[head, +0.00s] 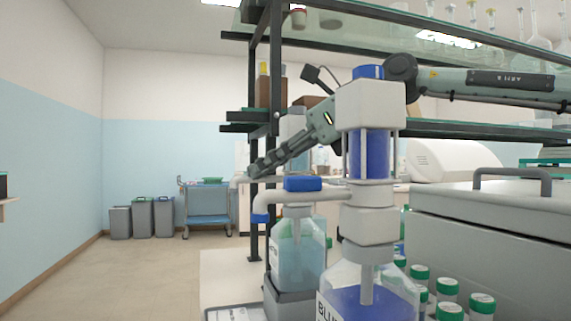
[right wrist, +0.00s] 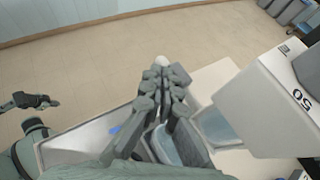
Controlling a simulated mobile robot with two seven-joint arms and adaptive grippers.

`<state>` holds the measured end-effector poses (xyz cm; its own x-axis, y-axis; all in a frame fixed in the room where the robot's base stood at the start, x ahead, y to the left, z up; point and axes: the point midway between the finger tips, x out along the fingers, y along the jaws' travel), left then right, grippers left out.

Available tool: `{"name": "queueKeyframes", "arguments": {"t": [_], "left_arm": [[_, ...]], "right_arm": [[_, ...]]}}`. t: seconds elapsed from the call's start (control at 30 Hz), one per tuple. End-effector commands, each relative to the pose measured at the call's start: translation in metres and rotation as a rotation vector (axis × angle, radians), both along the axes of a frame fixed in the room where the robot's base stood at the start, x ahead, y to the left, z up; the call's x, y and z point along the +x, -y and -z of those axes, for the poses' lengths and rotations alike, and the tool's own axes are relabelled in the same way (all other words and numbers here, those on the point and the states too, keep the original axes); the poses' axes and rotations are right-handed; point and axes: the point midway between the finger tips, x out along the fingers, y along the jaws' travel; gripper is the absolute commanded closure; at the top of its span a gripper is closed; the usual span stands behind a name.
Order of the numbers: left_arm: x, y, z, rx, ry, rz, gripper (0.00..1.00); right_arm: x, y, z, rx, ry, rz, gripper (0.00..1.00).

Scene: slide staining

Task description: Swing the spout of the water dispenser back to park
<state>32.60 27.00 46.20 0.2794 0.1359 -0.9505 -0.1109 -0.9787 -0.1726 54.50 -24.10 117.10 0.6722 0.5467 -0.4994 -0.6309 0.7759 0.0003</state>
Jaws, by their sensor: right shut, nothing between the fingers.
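My right gripper (head: 252,172) reaches in from the right behind the front dispenser, its fingers shut and empty. A white spout end (head: 238,183) shows beside its fingertips; in the right wrist view a small white rounded end (right wrist: 162,62) shows just beyond the fingertips (right wrist: 165,85). I cannot tell whether they touch. A bottle of pale blue liquid (head: 298,255) stands under a blue cap (head: 303,184). Which dispenser the spout belongs to is partly hidden. In the right wrist view, what looks like my left gripper (right wrist: 30,101) is at the left, its fingers unclear.
Green-capped bottles (head: 447,290) and a grey lidded box (head: 490,225) are at the right. A black-framed shelf (head: 253,130) rises behind.

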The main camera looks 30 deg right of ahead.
Motion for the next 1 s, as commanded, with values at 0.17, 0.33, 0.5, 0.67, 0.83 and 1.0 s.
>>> {"name": "queueKeyframes", "arguments": {"t": [0.17, 0.33, 0.5, 0.67, 0.83, 1.0], "left_arm": [[0.001, -0.001, -0.005, 0.001, 0.001, 0.000, 1.00], [0.001, -0.001, -0.005, 0.001, 0.002, 0.000, 1.00], [0.001, -0.001, -0.005, 0.000, 0.002, -0.001, 1.00], [0.001, -0.001, -0.005, 0.000, 0.002, -0.001, 1.00], [0.001, -0.001, -0.005, 0.000, 0.002, -0.001, 1.00], [0.001, -0.001, -0.005, 0.000, 0.002, -0.001, 1.00]], "right_arm": [[0.002, 0.008, 0.000, -0.001, -0.001, 0.000, 1.00], [-0.002, 0.012, -0.004, 0.000, 0.002, 0.000, 1.00], [-0.022, 0.027, -0.020, 0.003, 0.007, 0.000, 1.00], [-0.046, 0.046, -0.038, 0.003, 0.007, 0.000, 1.00], [-0.066, 0.062, -0.052, 0.001, 0.005, 0.000, 1.00], [-0.077, 0.070, -0.059, -0.001, 0.001, -0.001, 1.00]]}}
